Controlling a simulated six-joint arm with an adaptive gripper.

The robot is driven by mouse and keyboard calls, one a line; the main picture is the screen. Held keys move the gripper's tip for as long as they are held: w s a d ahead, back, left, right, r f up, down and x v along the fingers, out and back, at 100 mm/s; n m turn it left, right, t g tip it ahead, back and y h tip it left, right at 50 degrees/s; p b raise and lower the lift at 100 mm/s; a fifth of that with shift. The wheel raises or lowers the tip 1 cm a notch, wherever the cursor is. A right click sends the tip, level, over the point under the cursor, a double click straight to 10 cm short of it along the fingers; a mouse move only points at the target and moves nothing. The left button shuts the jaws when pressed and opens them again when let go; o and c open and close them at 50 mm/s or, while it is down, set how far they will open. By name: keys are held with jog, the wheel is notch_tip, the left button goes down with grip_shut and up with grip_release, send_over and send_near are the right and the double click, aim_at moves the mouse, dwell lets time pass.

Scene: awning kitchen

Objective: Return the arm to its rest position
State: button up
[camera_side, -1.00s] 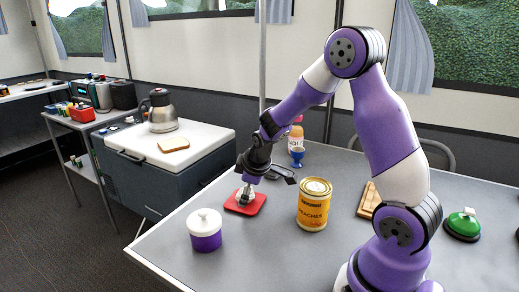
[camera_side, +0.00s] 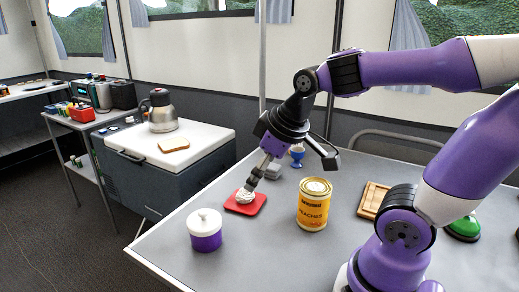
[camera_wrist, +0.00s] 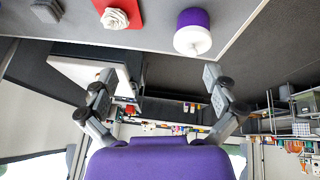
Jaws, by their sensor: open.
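My gripper (camera_side: 254,178) is tilted above the table's left part, and its fingers overlap the white swirled piece in the side view. In the wrist view my gripper (camera_wrist: 158,74) has its two fingers spread wide with nothing between them. The white swirled piece (camera_side: 243,196) sits on a small red square (camera_side: 245,208). The swirl (camera_wrist: 114,18) and the red square (camera_wrist: 131,7) also show at the wrist view's top edge, apart from the fingers.
On the grey table (camera_side: 270,255) are a purple jar with a white lid (camera_side: 205,230), a yellow peaches can (camera_side: 313,207), a blue egg cup (camera_side: 297,155), a grey block (camera_side: 273,171), a wooden board (camera_side: 371,201) and a green domed object (camera_side: 464,228). A cooler (camera_side: 165,185) stands left.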

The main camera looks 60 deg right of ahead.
jog(key=shift+m+y, duration=0.5)
jog(key=shift+m, duration=0.3)
jog(key=s+a, duration=0.2)
jog(key=s, duration=0.1)
jog(key=s+a, duration=0.1)
jog(key=shift+s+a+r, duration=0.2)
jog(key=shift+a+r, duration=0.05)
jog(key=shift+r, duration=0.05)
